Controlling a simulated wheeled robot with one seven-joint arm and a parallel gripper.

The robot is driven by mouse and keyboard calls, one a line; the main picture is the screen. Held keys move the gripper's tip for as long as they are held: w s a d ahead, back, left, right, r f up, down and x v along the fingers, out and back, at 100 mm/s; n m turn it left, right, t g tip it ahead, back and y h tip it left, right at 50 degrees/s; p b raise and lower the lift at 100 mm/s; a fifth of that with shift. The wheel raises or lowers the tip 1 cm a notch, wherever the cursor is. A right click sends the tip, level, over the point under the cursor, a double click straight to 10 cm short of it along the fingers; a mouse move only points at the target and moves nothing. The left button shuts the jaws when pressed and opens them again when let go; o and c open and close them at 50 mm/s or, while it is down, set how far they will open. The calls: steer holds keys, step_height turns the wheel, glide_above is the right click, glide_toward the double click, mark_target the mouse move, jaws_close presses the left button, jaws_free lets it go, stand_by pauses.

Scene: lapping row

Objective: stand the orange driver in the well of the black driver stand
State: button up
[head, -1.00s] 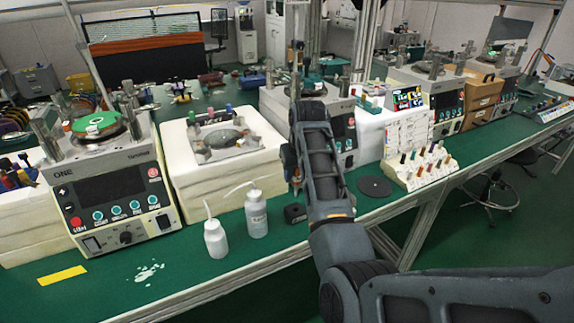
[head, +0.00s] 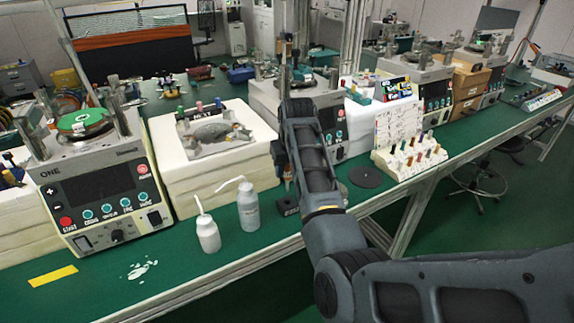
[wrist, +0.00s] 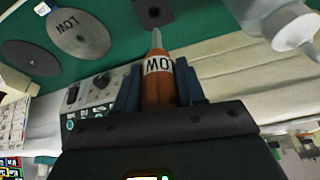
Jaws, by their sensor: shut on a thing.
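The orange driver (wrist: 157,92) is between the fingers of my gripper (wrist: 158,84) in the wrist view. It has a white lettered band and a pale shaft pointing at the top of that picture. My gripper is shut on it. The black driver stand (wrist: 153,10) is at the top edge of the wrist view, just beyond the shaft tip and apparently apart from it. In the head view the stand (head: 287,207) sits on the green bench, below my gripper. There my arm hides most of the gripper and driver.
Two white bottles (head: 207,234) (head: 248,206) stand left of the stand, one close to it. A dark disc (head: 366,177) and a cream rack of several coloured-handled pieces (head: 408,160) lie to the right. A lapping machine (head: 330,118) stands behind my arm.

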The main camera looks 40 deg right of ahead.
mark_target(288, 182)
steer(key=shift+f+b, duration=1.45)
steer(key=shift+f, duration=2.1)
steer(key=o, duration=1.1)
steer(key=shift+o, duration=0.2)
steer(key=shift+v, duration=3.85)
